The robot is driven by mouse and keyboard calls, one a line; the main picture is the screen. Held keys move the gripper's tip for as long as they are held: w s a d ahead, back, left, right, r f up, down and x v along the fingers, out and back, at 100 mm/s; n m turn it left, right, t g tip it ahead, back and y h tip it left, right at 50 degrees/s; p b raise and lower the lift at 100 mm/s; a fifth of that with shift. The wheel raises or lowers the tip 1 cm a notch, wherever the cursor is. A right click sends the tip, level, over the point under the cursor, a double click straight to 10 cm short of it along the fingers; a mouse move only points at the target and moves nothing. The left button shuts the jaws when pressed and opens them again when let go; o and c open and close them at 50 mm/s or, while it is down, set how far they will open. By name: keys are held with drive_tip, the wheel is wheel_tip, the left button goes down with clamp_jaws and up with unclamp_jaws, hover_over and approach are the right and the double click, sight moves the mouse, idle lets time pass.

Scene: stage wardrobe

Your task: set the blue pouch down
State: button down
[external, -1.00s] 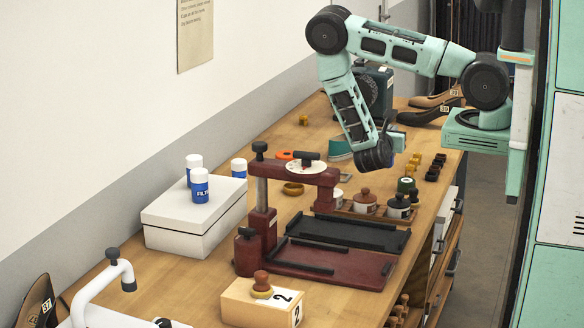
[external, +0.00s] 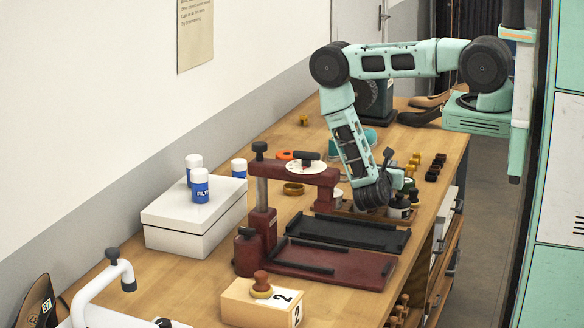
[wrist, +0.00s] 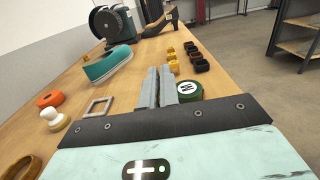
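My gripper (wrist: 159,70) shows in the wrist view with its two grey fingers side by side and close together. It looks shut, and I see nothing between the fingers. In the external view my gripper is low over the right side of the workbench, partly hidden by my wrist, behind the dark red press. I cannot make out a blue pouch in either view. A teal rounded object (wrist: 108,65) lies on the bench to the left of the fingers.
A green-rimmed disc (wrist: 189,90) marked W is just right of the fingers. Yellow and black small blocks (wrist: 193,57) line the bench's right side. The dark red press (external: 262,225) and white box (external: 190,228) stand nearer the external camera. Bare wood (wrist: 75,85) shows at left.

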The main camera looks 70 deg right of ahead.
drive_tip(key=shift+f, duration=0.2)
drive_tip(key=c, duration=1.6)
unclamp_jaws()
drive_tip(key=shift+c, duration=0.2)
drive_tip(key=shift+r, duration=0.1)
drive_tip(key=shift+r, duration=0.15)
drive_tip(key=a+b, duration=0.5)
drive_tip(key=a, duration=0.7)
